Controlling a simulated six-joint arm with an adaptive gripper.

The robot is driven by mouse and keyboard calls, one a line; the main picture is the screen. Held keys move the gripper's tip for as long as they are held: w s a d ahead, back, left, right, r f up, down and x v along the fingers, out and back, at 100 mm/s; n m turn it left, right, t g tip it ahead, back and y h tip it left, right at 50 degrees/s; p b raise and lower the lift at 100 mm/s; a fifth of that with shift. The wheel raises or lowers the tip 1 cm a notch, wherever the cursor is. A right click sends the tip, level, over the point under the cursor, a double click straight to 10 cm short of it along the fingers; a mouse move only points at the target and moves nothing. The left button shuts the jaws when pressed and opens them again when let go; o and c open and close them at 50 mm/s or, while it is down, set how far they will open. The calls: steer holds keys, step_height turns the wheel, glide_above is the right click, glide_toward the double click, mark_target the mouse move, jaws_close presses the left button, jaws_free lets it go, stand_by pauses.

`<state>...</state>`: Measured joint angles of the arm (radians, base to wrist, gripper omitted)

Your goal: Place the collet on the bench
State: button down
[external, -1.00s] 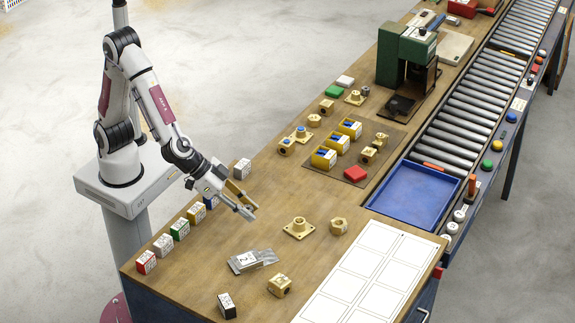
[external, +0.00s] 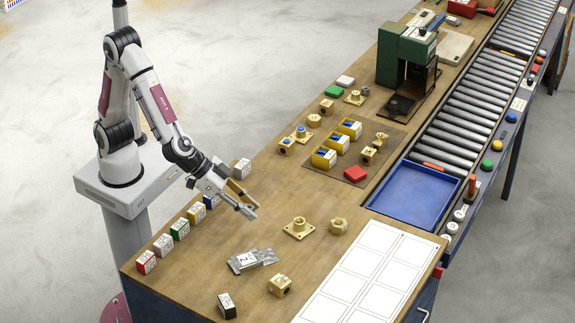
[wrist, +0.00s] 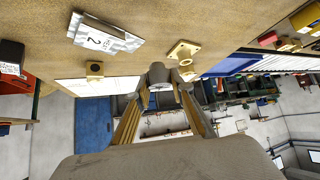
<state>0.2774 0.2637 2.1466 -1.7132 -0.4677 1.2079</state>
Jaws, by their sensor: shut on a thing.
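My gripper (external: 247,209) is low over the left part of the wooden bench (external: 215,255), with its fingers pointing down to the right. In the wrist view my gripper (wrist: 172,76) has its fingertips close together, shut on a small piece, which I take to be the collet.
A brass flange (external: 299,229), hex fitting (external: 338,226) and brass block (external: 279,285) stand to the right. Silver packets (external: 250,261) and a black box (external: 227,305) lie nearer the front. Several coloured boxes (external: 180,229) line the left edge. Bare wood lies between them.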

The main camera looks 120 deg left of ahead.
steer(key=s+a+f+n+g+y, duration=0.15)
steer(key=s+a, duration=0.25)
steer(key=a, duration=0.7)
steer(key=s+a+f+n+g+y, duration=0.1)
steer(key=s+a+f+n, duration=0.2)
steer(key=a, duration=0.9)
steer(key=s+a+n+g+y, duration=0.15)
steer(key=s+a, duration=0.35)
steer(key=a, duration=0.6)
steer(key=s+a+f+n, duration=0.2)
steer(key=s+a+f, duration=0.1)
steer(key=s+a, duration=0.4)
steer(key=shift+s+a+n+g+y, duration=0.15)
steer(key=shift+s+n+g+y, duration=0.15)
steer(key=shift+s, duration=0.55)
steer(key=shift+f, duration=0.1)
steer(key=shift+f, duration=0.15)
steer(key=shift+f, duration=2.75)
steer(key=shift+f, duration=0.15)
steer(key=shift+f, duration=1.95)
